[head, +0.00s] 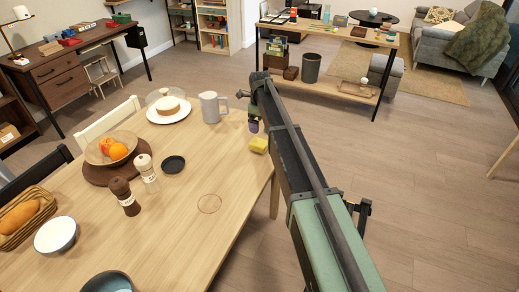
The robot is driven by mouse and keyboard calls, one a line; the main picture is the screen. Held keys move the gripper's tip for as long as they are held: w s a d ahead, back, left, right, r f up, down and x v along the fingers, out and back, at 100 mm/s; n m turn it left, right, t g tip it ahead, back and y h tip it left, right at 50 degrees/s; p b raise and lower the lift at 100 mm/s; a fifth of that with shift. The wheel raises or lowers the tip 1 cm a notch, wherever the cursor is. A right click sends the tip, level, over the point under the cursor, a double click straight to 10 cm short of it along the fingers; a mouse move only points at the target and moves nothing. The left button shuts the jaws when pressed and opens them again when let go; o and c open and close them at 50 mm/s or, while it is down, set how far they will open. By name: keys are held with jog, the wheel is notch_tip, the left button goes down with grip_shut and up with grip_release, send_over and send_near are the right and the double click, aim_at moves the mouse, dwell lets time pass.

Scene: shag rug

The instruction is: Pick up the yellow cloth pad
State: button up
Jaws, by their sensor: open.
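The yellow cloth pad (259,145) is a small yellow block lying on the wooden dining table (225,240), close to its right edge. My gripper (253,126) is open and hangs at the far end of my arm, just beyond and above the pad in the picture. It looks apart from the pad, but the height between them is hard to judge. My arm covers part of the gripper, and the fingers are small and dark.
A grey mug (211,107) stands just left of my gripper, with a cake plate (169,109) beyond. A fruit bowl (111,148), two mills (125,196), a black coaster (173,164) and bread basket (24,220) stand further left. The table's near right is clear.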

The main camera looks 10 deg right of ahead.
aim_at(259, 142)
notch_tip(259, 142, down, 6)
jog(key=b, duration=0.5)
jog(key=shift+b, duration=0.3)
jog(key=shift+r, duration=0.15)
jog(key=f+b, duration=0.5)
jog(key=shift+s+a+f, duration=0.2)
jog(key=shift+r, duration=0.25)
jog(key=c, duration=1)
notch_tip(259, 142, up, 20)
jog(key=p, duration=2)
